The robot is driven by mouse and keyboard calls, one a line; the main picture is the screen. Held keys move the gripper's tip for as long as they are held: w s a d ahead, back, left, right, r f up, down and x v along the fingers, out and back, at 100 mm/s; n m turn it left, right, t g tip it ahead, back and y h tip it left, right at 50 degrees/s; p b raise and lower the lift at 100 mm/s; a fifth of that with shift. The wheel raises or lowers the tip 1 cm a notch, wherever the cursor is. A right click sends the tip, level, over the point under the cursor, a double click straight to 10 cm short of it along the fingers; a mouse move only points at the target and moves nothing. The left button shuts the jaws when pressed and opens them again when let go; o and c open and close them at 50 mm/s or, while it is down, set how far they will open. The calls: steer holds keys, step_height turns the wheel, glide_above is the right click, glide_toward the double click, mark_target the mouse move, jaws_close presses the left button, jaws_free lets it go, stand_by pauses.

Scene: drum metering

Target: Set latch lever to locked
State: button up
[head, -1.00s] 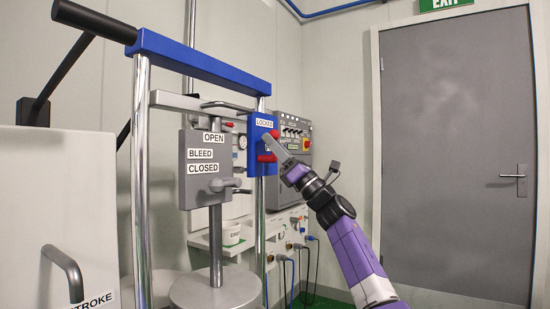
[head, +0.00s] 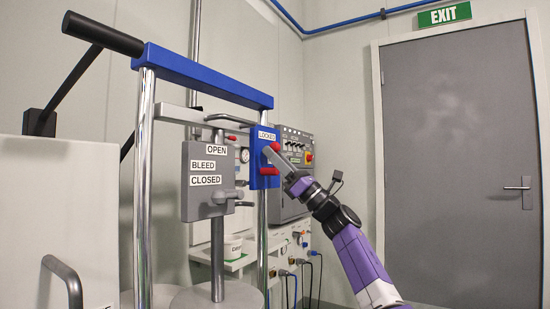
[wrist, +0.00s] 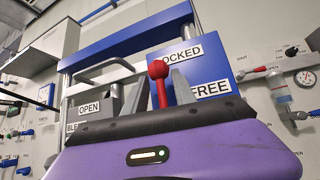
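The latch is a blue plate (head: 263,139) on the right post of the blue-topped frame, labelled LOCKED at its top. In the wrist view the blue plate (wrist: 225,68) also shows a FREE label lower down. The red latch lever (wrist: 160,88) with a ball end stands between the two grey fingers of my gripper (wrist: 164,88). The fingers look apart, with a gap visible beside the lever. In the head view my gripper (head: 274,158) reaches the plate from the right, between two red parts; the fingertips partly hide the lever there.
A grey plate (head: 205,205) labelled OPEN, BLEED and CLOSED, with a grey handle, is left of the latch. A control panel (head: 293,150) and hoses are behind. A grey door (head: 460,130) is at the right. The floor before the door looks clear.

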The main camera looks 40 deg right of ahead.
steer(key=p+v, duration=0.1)
steer(key=v, duration=0.7)
stand_by(0.6)
